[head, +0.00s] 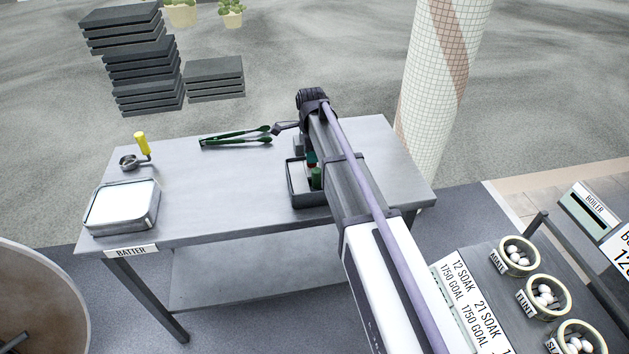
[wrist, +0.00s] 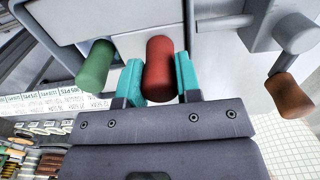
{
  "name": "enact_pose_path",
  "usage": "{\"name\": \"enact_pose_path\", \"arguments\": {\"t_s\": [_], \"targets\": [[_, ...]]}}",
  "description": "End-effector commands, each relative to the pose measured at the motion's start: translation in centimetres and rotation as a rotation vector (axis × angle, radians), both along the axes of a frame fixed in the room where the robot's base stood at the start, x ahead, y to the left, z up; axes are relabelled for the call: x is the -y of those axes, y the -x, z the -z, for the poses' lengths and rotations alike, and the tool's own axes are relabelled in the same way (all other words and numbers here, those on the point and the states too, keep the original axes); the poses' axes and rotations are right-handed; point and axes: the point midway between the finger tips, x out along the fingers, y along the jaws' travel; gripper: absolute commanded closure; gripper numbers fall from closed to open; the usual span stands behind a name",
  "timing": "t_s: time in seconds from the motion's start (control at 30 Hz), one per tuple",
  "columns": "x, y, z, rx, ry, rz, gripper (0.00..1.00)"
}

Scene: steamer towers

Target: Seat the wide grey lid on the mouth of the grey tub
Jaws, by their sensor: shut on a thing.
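My gripper (wrist: 159,68) has its teal fingers closed on the sides of a red cylindrical handle (wrist: 160,57). The handle stands against a pale grey panel (wrist: 150,14); I cannot tell whether this is the wide grey lid. A green cylindrical handle (wrist: 95,66) is left of the fingers, apart from them. In the head view my arm hides most of my gripper. A dark-rimmed grey box (head: 294,190), perhaps the grey tub, stands under it on the table, with a green handle (head: 316,178) showing inside its outline. Whether a lid lies on it is unclear.
A crank with a brown grip (wrist: 291,96) is right of the fingers. On the table (head: 220,190) are green tongs (head: 236,140), a ladle with a yellow handle (head: 143,145) and a shallow metal tray (head: 122,204). The table's middle left is clear. A tiled pillar (head: 440,80) stands behind.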

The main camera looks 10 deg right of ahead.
Motion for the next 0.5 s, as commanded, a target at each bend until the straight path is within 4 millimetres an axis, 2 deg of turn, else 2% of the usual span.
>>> {"name": "enact_pose_path", "arguments": {"t_s": [0.33,0.37,0.5], "targets": [[0.00,0.00,0.73,0.000,0.000,0.000,1.00],[0.00,0.00,0.66,0.000,0.000,0.000,0.67],[0.00,0.00,0.61,0.000,0.000,0.000,0.53]]}}
